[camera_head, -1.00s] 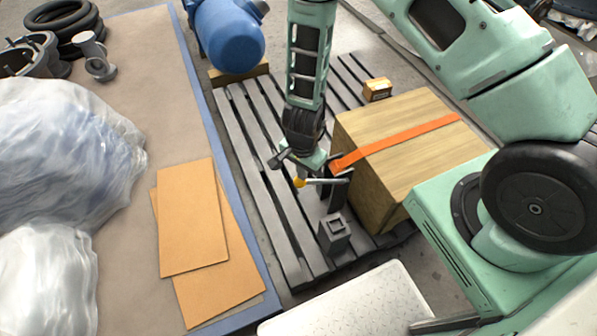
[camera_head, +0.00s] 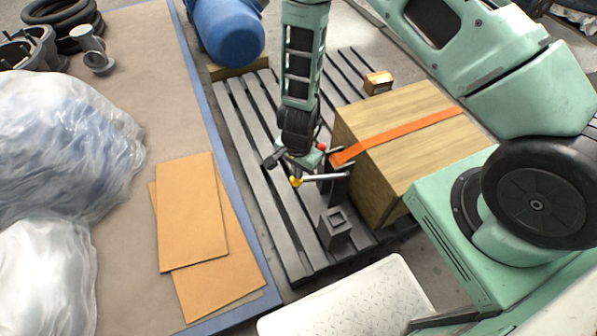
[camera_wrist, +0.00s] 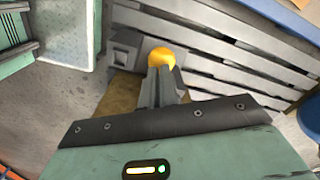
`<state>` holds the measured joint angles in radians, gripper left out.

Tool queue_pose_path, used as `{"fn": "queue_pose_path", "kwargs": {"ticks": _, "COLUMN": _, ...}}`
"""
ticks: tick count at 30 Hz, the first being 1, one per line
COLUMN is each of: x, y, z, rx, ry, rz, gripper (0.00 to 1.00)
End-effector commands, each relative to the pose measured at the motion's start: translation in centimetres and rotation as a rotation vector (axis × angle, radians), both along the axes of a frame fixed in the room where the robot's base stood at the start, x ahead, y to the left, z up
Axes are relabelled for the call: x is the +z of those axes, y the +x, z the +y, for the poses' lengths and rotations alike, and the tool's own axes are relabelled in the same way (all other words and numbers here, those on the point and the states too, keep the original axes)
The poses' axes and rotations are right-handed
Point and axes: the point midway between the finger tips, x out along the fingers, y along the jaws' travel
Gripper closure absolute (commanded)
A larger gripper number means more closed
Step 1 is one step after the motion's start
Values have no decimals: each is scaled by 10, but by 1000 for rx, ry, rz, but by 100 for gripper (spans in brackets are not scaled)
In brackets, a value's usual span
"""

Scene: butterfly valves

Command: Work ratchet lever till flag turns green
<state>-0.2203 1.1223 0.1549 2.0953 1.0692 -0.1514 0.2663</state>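The ratchet lever (camera_head: 325,177) is a pale metal bar with a yellow knob (camera_head: 296,182) on its left end. It sticks out leftward from a dark upright mount (camera_head: 338,190) beside the strapped wooden crate. My gripper (camera_head: 294,172) points down at the knob end. In the wrist view the knob (camera_wrist: 161,58) shows right at my grey fingertips (camera_wrist: 162,75). The fingers look close together; whether they grip the knob is unclear. A small red spot (camera_head: 322,147) shows behind my gripper, possibly the flag. I see no green flag.
The wooden crate (camera_head: 420,150) with an orange strap stands right of the lever on a slatted grey pallet (camera_head: 262,180). A grey square block (camera_head: 335,228) stands in front. A blue cylinder (camera_head: 228,35) lies behind. Cardboard sheets (camera_head: 190,215) lie on the left mat.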

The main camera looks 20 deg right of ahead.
Motion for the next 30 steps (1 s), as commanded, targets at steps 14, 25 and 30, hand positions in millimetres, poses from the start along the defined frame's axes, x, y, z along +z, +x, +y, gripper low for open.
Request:
{"fn": "queue_pose_path", "kwargs": {"ticks": 14, "x": -45, "y": 0, "z": 6, "rx": -9, "ry": -17, "rz": -1, "gripper": 100}}
{"fn": "queue_pose_path", "kwargs": {"ticks": 25, "x": -36, "y": 0, "z": 6, "rx": -10, "ry": -15, "rz": 0, "gripper": 100}}
{"fn": "queue_pose_path", "kwargs": {"ticks": 30, "x": -16, "y": -1, "z": 1, "rx": -7, "ry": -11, "rz": 2, "gripper": 100}}
